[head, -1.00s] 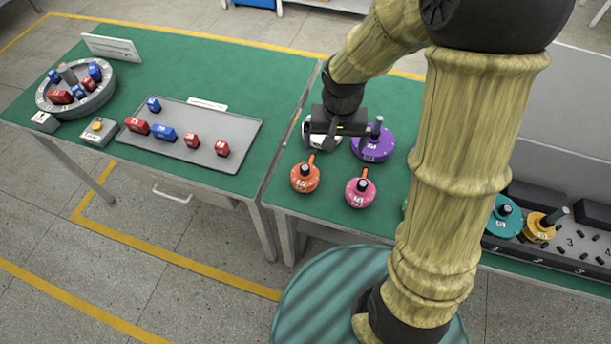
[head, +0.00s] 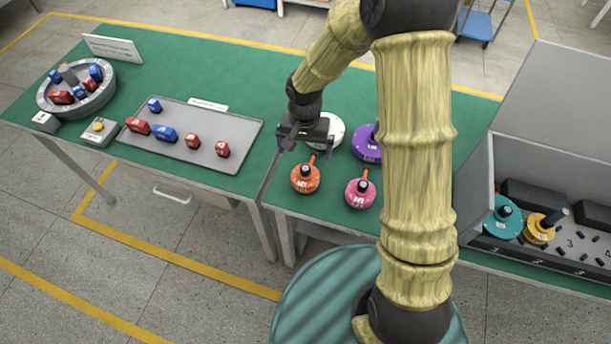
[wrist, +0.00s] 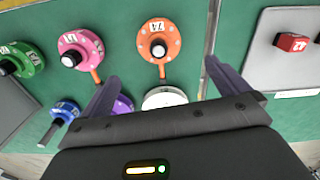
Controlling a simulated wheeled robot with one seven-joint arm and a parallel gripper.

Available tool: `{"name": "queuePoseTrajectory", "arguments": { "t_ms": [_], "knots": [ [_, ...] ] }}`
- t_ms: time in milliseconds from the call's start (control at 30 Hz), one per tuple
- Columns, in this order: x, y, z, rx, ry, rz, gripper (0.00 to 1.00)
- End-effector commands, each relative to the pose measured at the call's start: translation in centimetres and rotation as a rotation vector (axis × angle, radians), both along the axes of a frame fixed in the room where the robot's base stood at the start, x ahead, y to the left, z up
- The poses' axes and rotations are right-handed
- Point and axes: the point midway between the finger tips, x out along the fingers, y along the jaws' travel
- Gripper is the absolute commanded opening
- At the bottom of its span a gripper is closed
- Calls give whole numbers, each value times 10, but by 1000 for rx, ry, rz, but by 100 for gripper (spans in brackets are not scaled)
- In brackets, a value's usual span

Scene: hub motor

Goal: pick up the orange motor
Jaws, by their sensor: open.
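The orange motor (head: 305,179) stands on the green table near its left front edge, with a black hub on top and an orange arm pointing back. In the wrist view the orange motor (wrist: 159,42) lies beyond the fingertips, at the upper middle. My gripper (head: 305,150) is above the table, behind the orange motor and apart from it. In the wrist view my gripper (wrist: 160,75) has its two fingers spread wide with nothing between them.
The pink motor (head: 360,193) stands right of the orange one. The white motor (head: 334,131) and purple motor (head: 366,150) stand behind, partly covered by my arm. A grey case (head: 491,190) holds teal and yellow motors. A green motor (wrist: 22,60) shows in the wrist view.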

Motion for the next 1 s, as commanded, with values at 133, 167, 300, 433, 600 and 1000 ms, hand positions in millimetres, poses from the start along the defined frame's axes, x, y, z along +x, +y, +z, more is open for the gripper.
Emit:
{"name": "queuePoseTrajectory", "arguments": {
  "t_ms": [133, 167, 300, 433, 600, 1000],
  "knots": [
    [-1, 0, -26, -1, 4, 1, 100],
    [-1, 0, -32, 0, 4, 1, 100],
    [-1, 0, -55, 0, 3, 1, 100],
    [-1, 0, -73, -1, 2, 2, 100],
    [0, 0, -80, 1, -1, -1, 100],
    [-1, 0, -88, -1, 2, 2, 100]
  ]
}}
